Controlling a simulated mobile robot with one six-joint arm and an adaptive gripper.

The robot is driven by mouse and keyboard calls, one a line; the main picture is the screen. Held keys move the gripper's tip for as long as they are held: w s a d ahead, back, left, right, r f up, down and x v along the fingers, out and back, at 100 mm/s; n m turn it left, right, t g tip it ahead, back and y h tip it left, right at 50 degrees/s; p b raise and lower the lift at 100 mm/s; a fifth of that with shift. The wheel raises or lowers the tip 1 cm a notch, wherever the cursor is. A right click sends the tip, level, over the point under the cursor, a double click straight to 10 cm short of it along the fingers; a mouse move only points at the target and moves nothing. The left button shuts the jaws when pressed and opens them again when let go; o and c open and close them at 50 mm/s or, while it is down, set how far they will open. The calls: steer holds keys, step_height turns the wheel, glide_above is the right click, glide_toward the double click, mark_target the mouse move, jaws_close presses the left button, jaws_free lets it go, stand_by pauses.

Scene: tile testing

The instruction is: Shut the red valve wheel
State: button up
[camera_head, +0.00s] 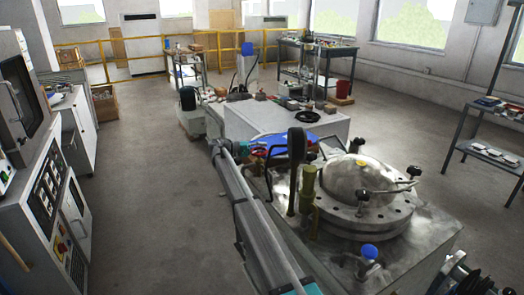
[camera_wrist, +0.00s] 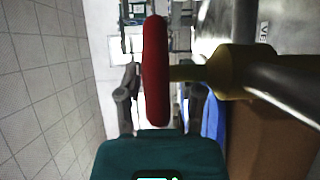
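The red valve wheel (camera_wrist: 156,72) is seen nearly edge-on in the middle of the wrist view. A short stem joins its right side to an olive-yellow valve body (camera_wrist: 226,72), with a grey metal pipe beyond. My gripper (camera_wrist: 162,88) is open, with one dark finger on each side of the wheel and visible gaps between. In the head view, my gripper (camera_head: 241,149) is beside the left edge of the steel vessel unit. Only a small bit of the red wheel (camera_head: 259,153) shows there; my gripper and the fittings hide most of it.
The domed steel vessel (camera_head: 357,181) with black knobs stands just right of my arm. A tall dark lever (camera_head: 296,160) rises near the wheel. A white bench (camera_head: 290,128) stands behind. Open floor (camera_head: 140,170) lies to the left, before control cabinets (camera_head: 45,200).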

mark_target(254, 149)
steer(key=shift+n+t, duration=0.4)
steer(key=shift+t, duration=0.3)
steer(key=shift+a+n+t+y, duration=0.25)
steer(key=shift+n+t+y, duration=0.4)
steer(key=shift+n+t, duration=0.75)
steer(key=shift+a+n+t+y, duration=0.2)
steer(key=shift+n+t+y, duration=0.6)
steer(key=shift+t, duration=1.1)
steer(key=shift+s+a+n+t+y, duration=0.1)
steer(key=shift+a+n+t+y, duration=0.1)
steer(key=shift+n+t+y, duration=1.2)
steer(key=shift+a+n+t+y, duration=0.2)
steer(key=shift+n+t+y, duration=1.1)
steer(key=shift+t, duration=0.2)
steer(key=shift+s+a+n+t+y, duration=0.15)
steer(key=shift+n+t+y, duration=0.5)
steer(key=shift+n+y, duration=0.7)
steer(key=shift+s+a+n+t+y, duration=0.15)
steer(key=shift+n+t+y, duration=0.6)
steer(key=shift+y, duration=1.05)
steer(key=shift+s+a+n+g+y, duration=0.2)
steer(key=shift+n+y, duration=1.25)
steer(key=shift+y, duration=0.7)
steer(key=shift+s+a+n+g+y, duration=0.1)
steer(key=shift+a+n+y, duration=0.05)
steer(key=shift+n+y, duration=1.65)
